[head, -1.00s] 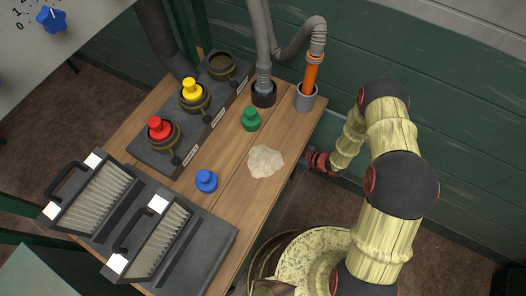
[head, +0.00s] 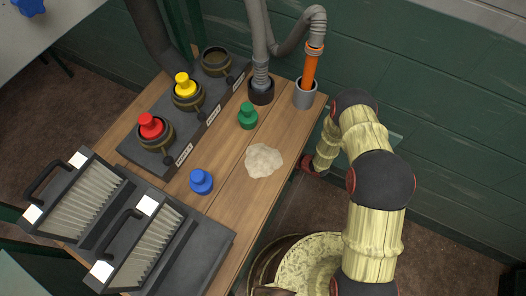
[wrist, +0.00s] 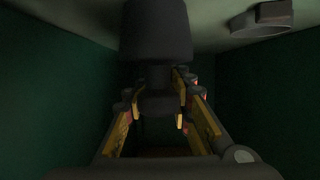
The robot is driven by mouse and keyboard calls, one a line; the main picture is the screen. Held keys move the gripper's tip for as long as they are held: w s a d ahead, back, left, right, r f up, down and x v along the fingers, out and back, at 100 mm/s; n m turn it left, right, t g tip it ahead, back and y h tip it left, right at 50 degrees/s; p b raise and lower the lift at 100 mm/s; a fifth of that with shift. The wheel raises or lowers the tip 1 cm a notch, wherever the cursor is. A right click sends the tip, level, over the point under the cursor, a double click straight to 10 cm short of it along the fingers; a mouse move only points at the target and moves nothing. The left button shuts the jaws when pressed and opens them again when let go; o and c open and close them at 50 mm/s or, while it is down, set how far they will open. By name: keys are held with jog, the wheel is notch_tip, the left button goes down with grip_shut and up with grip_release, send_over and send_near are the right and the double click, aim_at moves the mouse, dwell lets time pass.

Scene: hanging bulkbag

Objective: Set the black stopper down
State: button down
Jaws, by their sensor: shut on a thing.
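The black stopper (wrist: 157,35) shows large in the wrist view, a dark, wide cylinder with a narrower neck below it. My gripper (wrist: 157,112) is shut on that neck, with its yellow-lined fingers on either side. In the head view my wrist is just off the right edge of the wooden table (head: 222,207), largely covered by my arm. The fingertips and the black stopper cannot be made out there.
A green stopper (head: 247,117), a blue stopper (head: 201,182) and a pale powder patch (head: 263,160) are on the table. Red (head: 150,126) and yellow (head: 184,86) stoppers sit in ports, beside an open port (head: 215,62). A grey cup (head: 304,94) holds an orange-ended hose. Bare wood surrounds the powder.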

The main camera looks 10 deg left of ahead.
jog(key=shift+f, duration=0.1)
jog(key=c, duration=1.5)
grip_release()
jog(key=shift+d+r, duration=0.2)
jog(key=shift+r, duration=0.05)
jog(key=p+v, duration=0.4)
jog(key=v, duration=0.7)
jog(key=shift+s+d, duration=0.2)
jog(key=shift+d, duration=0.05)
